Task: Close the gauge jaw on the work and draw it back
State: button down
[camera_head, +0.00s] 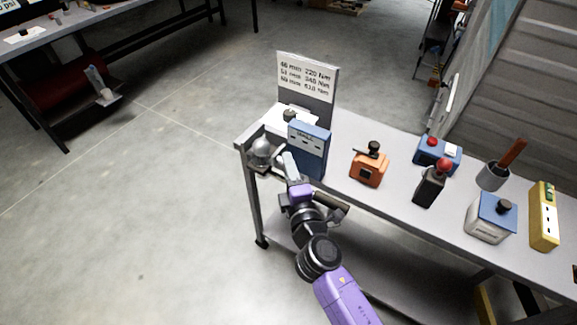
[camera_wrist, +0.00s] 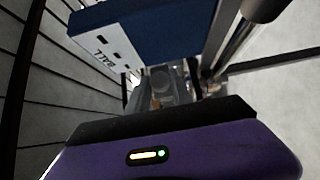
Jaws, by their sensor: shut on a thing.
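My gripper (camera_head: 288,163) is at the left end of the bench, left of a blue box with a pale slotted face (camera_head: 308,150). A rounded grey metal piece (camera_head: 262,150) stands at the bench corner, just left of my gripper. In the wrist view my gripper (camera_wrist: 163,88) is shut on a small grey metal part, mostly hidden between the fingers. I cannot tell for sure which part of the gauge it is. The blue box (camera_wrist: 150,35) fills the upper left of the wrist view, close to the fingers. A metal rod (camera_wrist: 232,45) runs along the upper right.
A sign with printed values (camera_head: 307,78) stands behind. Along the bench (camera_head: 395,205) to the right are an orange device (camera_head: 369,169), a black device with a red knob (camera_head: 430,188), a grey cup (camera_head: 492,177) and a yellow box (camera_head: 544,220).

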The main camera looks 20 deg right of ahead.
jog(key=w+a+b, duration=0.1)
jog(key=w+a, duration=0.1)
jog(key=shift+w+a+f+b, duration=0.1)
jog(key=shift+w+b, duration=0.25)
jog(key=shift+w, duration=0.05)
jog(key=shift+w+a, duration=0.1)
jog(key=shift+a, duration=0.05)
jog(key=c, duration=1.1)
grip_release()
jog(key=shift+a, duration=0.1)
jog(key=shift+c, duration=0.2)
jog(key=shift+r, duration=0.2)
jog(key=shift+w+a+r, duration=0.1)
jog(key=shift+a+r, duration=0.05)
jog(key=shift+r, duration=0.05)
jog(key=shift+s+a+f, duration=0.1)
jog(key=shift+s, duration=0.4)
send_near(273, 161)
jog(key=shift+w+d+f+b, duration=0.15)
jog(key=shift+w+d, duration=0.15)
jog(key=shift+w, duration=0.2)
jog(key=shift+w+d+f+b, duration=0.2)
jog(key=shift+w+d, duration=0.15)
jog(key=shift+w, duration=0.2)
